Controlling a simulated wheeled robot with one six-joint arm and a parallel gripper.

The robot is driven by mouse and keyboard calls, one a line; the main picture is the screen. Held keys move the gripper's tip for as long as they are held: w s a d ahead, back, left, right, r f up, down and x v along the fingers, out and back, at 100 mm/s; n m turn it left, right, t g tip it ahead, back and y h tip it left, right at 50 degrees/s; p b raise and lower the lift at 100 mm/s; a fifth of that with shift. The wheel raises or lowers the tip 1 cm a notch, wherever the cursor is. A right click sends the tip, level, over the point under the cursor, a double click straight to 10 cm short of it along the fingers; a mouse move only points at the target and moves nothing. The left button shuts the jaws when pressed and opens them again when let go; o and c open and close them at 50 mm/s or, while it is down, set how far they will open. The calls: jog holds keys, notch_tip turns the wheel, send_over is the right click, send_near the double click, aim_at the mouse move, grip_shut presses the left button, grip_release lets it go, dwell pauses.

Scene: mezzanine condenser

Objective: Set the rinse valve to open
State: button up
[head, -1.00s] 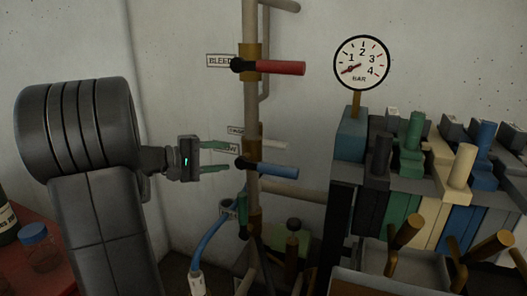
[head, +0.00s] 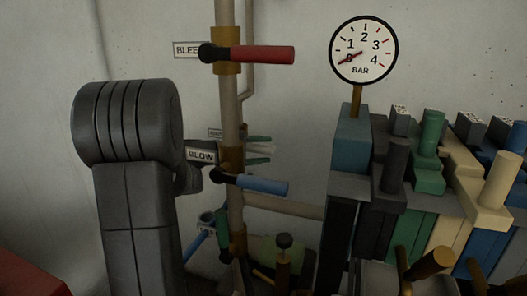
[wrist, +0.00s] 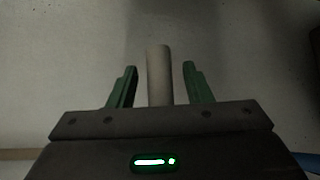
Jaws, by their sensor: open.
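A pale lever handle (head: 264,150) points right from the vertical pipe, between the red and blue handles. In the wrist view the handle (wrist: 159,80) stands between the two fingers, with a gap on each side. The pipe and the BLOW label hide most of the gripper body in the head view.
A red handle (head: 262,54) marked BLEED is above and a blue handle (head: 262,186) by the BLOW label (head: 201,155) is below. The pipe (head: 229,110) stands close in front of my gripper. A gauge (head: 363,51) and coloured levers (head: 430,140) fill the right.

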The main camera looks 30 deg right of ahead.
jog(key=shift+d, duration=0.4)
jog(key=shift+c, duration=0.5)
grip_shut()
